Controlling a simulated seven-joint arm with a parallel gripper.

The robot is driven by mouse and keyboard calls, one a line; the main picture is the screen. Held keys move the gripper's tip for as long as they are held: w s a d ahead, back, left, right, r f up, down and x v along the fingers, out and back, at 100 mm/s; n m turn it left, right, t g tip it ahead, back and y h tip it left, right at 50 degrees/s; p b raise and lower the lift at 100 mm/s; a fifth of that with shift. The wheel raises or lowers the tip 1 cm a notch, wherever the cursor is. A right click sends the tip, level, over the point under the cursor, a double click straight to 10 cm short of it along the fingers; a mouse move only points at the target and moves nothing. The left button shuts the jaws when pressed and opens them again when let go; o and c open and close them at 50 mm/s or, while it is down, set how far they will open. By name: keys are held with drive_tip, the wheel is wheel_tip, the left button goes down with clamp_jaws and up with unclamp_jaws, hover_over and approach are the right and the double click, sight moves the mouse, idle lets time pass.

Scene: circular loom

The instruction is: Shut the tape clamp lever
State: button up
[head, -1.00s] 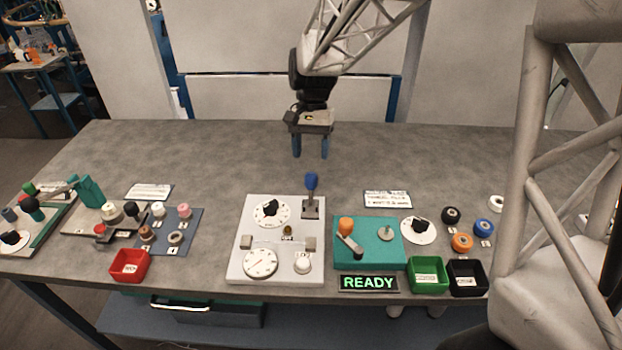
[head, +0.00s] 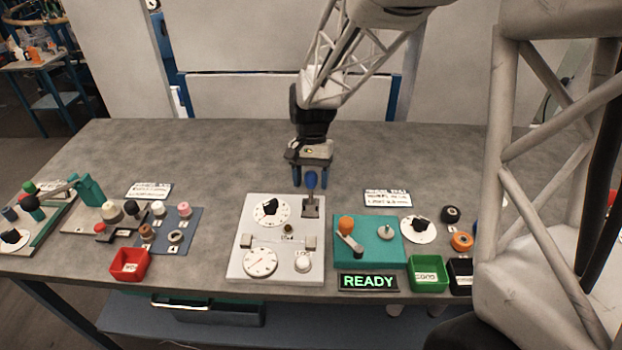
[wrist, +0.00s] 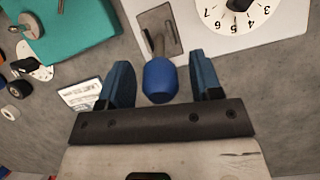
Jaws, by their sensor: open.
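The lever with a blue knob (head: 311,181) rises from a dark slotted plate (head: 311,207) at the back right corner of the white panel (head: 240,225). It stands up, its knob toward the back of the table. My gripper (head: 311,178) is open, pointing down, right at the knob. In the wrist view the blue knob (wrist: 160,82) sits between the two blue fingers of my gripper (wrist: 162,78), with a gap on each side. The lever's metal stem (wrist: 157,42) runs from the knob to the plate. No label naming the lever is readable.
The white panel also carries dials and a white knob (head: 303,264). Right of it is a teal box (head: 375,255) with an orange-knobbed crank (head: 346,226), and a lit READY sign (head: 368,282). A white label card (head: 387,198) lies behind. The table's back is clear.

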sight(311, 204)
drive_tip(key=shift+c, duration=0.2)
clamp_jaws()
idle(0.3)
drive_tip(key=shift+s+t, duration=0.25)
drive_tip(key=shift+t, duration=0.05)
drive_tip(key=shift+s+r+t, duration=0.2)
drive_tip(key=shift+s+t, duration=0.1)
drive_tip(key=shift+t, duration=0.3)
drive_tip(key=shift+s+r+t, duration=0.1)
drive_tip(key=shift+s+t, duration=0.45)
drive_tip(key=shift+t, duration=0.35)
drive_tip(key=shift+s+r+t, duration=0.1)
drive_tip(key=shift+s+t, duration=0.45)
drive_tip(key=shift+t, duration=0.35)
drive_tip(key=shift+s+f+t, duration=0.2)
drive_tip(key=shift+s+t, duration=0.5)
drive_tip(key=shift+t, duration=0.5)
drive_tip(key=shift+s+f+t, duration=0.2)
drive_tip(key=shift+s+t, duration=0.25)
drive_tip(key=shift+t, duration=0.35)
drive_tip(key=shift+s+f+t, duration=0.1)
drive_tip(key=shift+s+t, duration=0.05)
drive_tip(key=shift+t, duration=0.25)
